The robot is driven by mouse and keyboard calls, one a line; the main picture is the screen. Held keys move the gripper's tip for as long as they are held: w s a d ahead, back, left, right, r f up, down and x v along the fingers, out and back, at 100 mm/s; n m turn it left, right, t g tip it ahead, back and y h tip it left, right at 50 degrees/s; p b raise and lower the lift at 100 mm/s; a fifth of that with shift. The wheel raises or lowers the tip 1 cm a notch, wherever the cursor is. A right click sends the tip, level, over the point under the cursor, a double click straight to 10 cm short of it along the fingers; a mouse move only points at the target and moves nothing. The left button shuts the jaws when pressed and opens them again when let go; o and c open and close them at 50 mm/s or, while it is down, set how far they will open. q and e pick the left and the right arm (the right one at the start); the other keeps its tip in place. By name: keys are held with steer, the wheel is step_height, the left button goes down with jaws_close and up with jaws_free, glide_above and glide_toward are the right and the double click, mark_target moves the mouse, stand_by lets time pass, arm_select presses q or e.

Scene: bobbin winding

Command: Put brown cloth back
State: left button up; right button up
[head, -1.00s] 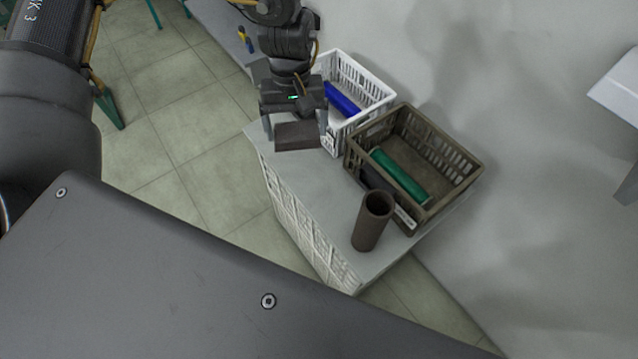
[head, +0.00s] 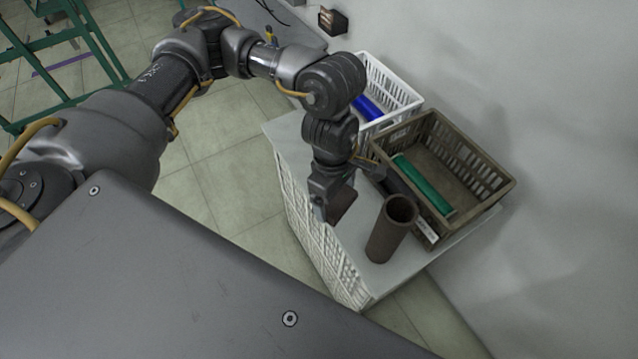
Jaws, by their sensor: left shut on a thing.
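My left gripper (head: 335,200) is shut on a small dark brown, block-like piece, the brown cloth (head: 342,205). It holds the cloth over the front left part of the grey table top, left of a standing brown tube (head: 378,245). The gripper hides part of the cloth, and I cannot tell whether the cloth touches the table top. The tube is hollow with an open top and stands upright, close to the brown crate (head: 497,196). My right gripper is not in view.
A white crate (head: 405,97) with a blue roll (head: 368,108) stands behind. The grey table top (head: 290,135) is bare at left. A wall bounds the right.

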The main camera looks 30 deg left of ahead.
arm_select(q)
steer(key=w+a+f, duration=0.8)
steer(key=f, duration=0.1)
steer(key=shift+w+a, duration=0.4)
steer(key=shift+w+a+f, duration=0.1)
steer(key=shift+a+f, duration=0.05)
steer(key=shift+f, duration=1.6)
steer(key=shift+f+b, duration=0.2)
steer(key=shift+b, duration=0.15)
steer(key=o, duration=0.7)
